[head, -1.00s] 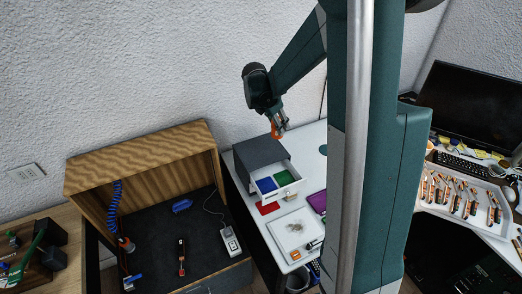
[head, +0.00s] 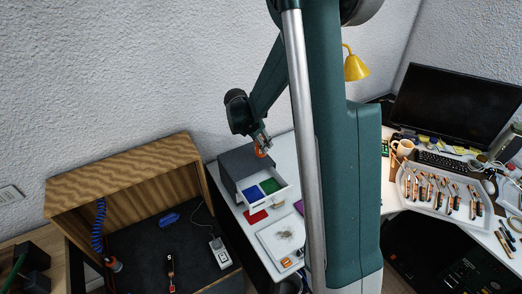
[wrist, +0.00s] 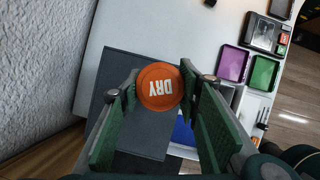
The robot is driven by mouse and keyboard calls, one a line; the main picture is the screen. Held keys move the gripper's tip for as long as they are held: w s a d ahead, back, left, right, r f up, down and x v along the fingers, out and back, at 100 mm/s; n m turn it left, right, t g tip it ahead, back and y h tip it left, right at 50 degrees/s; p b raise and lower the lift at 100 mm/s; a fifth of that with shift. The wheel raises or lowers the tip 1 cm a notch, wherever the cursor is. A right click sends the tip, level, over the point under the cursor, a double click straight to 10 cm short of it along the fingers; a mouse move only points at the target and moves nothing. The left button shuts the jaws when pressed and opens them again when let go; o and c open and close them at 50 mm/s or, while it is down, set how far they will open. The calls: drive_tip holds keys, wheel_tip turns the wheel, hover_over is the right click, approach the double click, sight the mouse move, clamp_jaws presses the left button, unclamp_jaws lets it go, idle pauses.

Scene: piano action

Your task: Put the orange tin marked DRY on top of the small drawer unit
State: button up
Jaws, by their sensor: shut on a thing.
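My gripper (head: 259,143) is shut on the orange tin (wrist: 160,86), whose round lid reads DRY in the wrist view. The tin also shows as a small orange patch in the head view (head: 262,152). In the wrist view the unit's grey top (wrist: 124,95) lies beneath the tin and gripper. I cannot tell whether the tin touches that top or is held above it.
A wooden box-like station (head: 122,180) stands to the left. The textured wall is close behind the unit.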

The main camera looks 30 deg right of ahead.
drive_tip(key=shift+f, duration=2.05)
drive_tip(key=shift+f, duration=0.2)
drive_tip(key=o, duration=1)
drive_tip(key=shift+c, duration=0.2)
drive_tip(key=shift+r, duration=0.2)
drive_tip(key=v, duration=1.2)
drive_tip(key=shift+a, duration=0.1)
